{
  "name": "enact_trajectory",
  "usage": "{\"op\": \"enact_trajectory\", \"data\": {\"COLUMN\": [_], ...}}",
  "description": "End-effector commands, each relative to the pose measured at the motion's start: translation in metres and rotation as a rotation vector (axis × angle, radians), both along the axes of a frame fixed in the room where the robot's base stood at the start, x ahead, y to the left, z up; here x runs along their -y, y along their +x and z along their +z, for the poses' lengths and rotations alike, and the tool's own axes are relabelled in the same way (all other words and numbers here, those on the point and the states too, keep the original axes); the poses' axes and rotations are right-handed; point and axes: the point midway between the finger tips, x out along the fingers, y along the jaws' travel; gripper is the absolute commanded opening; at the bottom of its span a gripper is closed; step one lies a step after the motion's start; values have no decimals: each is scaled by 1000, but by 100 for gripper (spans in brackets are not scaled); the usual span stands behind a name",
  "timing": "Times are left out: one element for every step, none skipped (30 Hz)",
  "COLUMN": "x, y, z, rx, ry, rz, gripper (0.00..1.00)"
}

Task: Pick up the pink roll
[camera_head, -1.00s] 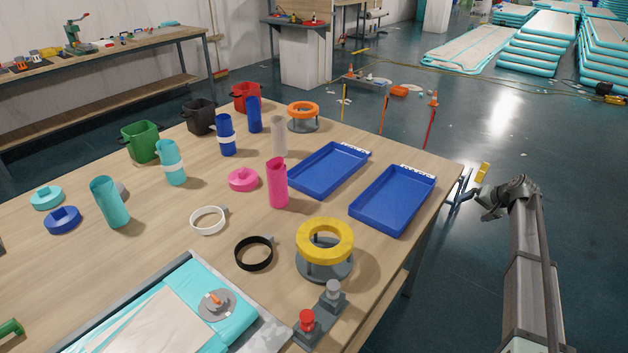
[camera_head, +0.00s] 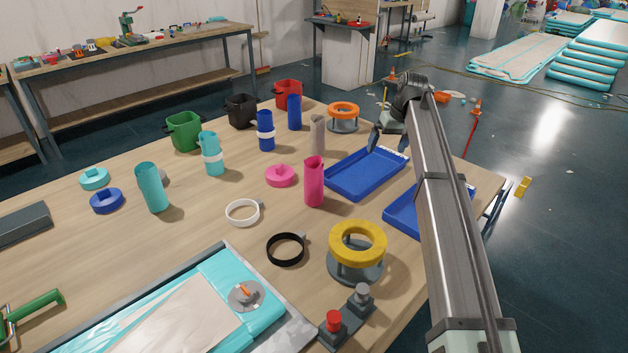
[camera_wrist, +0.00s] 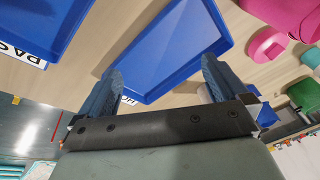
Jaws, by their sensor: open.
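The pink roll (camera_head: 314,183) stands upright on the wooden table, left of the near blue tray, in the head view. Part of it shows at the top right of the wrist view (camera_wrist: 283,14). My gripper (camera_head: 378,140) is above the far edge of the far blue tray (camera_head: 362,190), to the right of and beyond the roll. In the wrist view my gripper (camera_wrist: 158,85) is open and empty, with its two fingers wide apart over the blue tray (camera_wrist: 175,50). It is apart from the roll.
A flat pink cap (camera_head: 280,176) lies left of the roll. A beige roll (camera_head: 318,135) stands behind it. A yellow ring on a stand (camera_head: 357,245) is in front, with a black ring (camera_head: 286,249) beside it. My arm partly hides the near blue tray (camera_head: 402,217).

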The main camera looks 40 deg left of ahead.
Motion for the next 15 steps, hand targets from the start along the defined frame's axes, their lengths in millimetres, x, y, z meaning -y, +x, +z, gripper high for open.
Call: {"op": "enact_trajectory", "data": {"x": [-22,-31,-43,-52,-60,-70,-77,-84,-92,-97,-102,-107,-110,-114,-116], "y": [-22,-33,-49,-62,-74,-90,-101,-112,-126,-136,-145,-156,-163,-169,-176], "z": [12,18,25,31,37,44,49,54,61,66,71,75,79,81,85], "rx": [6,10,13,16,20,23,27,29,34,36,39,41,43,44,46], "ry": [-24,-41,-63,-79,-95,-115,-130,-144,-161,-174,-183,-198,-207,-215,-223], "rz": [50,74,109,135,159,190,214,236,261,278,296,315,327,338,350], "gripper": [100,100,100,100,100,100,100,100,100,100,100,100,100,100,100]}}
